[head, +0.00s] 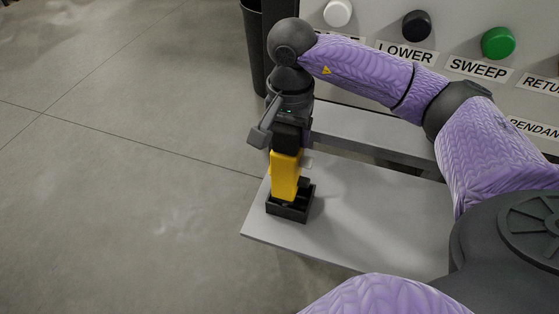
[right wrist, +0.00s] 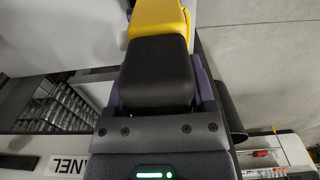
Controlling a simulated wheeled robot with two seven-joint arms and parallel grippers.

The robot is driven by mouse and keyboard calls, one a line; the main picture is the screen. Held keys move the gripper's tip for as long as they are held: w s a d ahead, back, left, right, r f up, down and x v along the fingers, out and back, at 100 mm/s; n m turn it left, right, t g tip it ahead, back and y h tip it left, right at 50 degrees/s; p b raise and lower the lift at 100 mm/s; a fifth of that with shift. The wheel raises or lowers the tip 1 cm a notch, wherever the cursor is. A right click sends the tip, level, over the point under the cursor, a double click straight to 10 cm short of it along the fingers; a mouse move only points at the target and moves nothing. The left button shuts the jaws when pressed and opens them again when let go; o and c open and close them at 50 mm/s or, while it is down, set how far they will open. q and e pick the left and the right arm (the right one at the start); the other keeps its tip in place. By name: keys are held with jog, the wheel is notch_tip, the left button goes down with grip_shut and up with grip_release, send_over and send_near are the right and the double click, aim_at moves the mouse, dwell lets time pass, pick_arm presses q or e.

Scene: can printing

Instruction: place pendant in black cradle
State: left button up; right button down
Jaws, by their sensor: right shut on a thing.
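The yellow pendant (head: 285,177) is upright, with a black upper part, and its lower end is at the black cradle (head: 290,209). The cradle is an open black box on a light grey shelf. I cannot tell whether the pendant rests on the cradle's floor. My right gripper (head: 287,138) is above the cradle and shut on the pendant's black upper part. In the right wrist view the pendant's black part (right wrist: 157,72) sits between the fingers, with yellow (right wrist: 157,17) beyond it. My left gripper is not in view.
The light grey shelf (head: 370,215) has free room to the right of the cradle. A grey panel behind has white, black and green buttons (head: 498,43) labelled LOWER, SWEEP and others. A dark bin (head: 254,45) stands at the back. Open floor lies at the left.

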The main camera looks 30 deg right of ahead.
notch_tip(320, 180, down, 5)
jog(key=shift+r+b, duration=0.1)
jog(key=shift+b, duration=0.2)
jog(key=shift+c, duration=1.9)
grip_release()
jog(key=shift+f, duration=0.2)
jog(key=o, duration=0.4)
jog(key=shift+r, duration=0.45)
notch_tip(320, 180, up, 11)
jog(key=shift+r+p, duration=0.1)
jog(key=shift+p, duration=0.65)
jog(key=shift+r, duration=0.15)
